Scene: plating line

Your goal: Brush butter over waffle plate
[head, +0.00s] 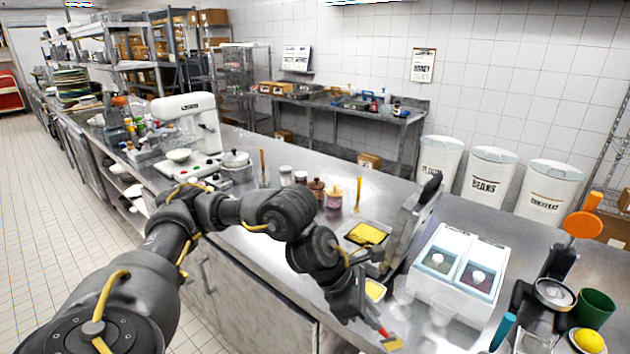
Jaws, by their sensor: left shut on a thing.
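My left gripper (362,312) reaches over the steel counter from the left, pointing down and to the right. It is shut on a brush with a red part (383,332) and a pale yellow tip (393,344), low in the picture. The waffle iron (412,222) stands open, its grey lid upright.
A white two-compartment box (455,268) and clear cups (441,310) stand right of the gripper. Jars (333,197) stand behind the arm, with a white mixer (190,122) farther left. A green cup (593,308) and lemon (589,341) are at the right.

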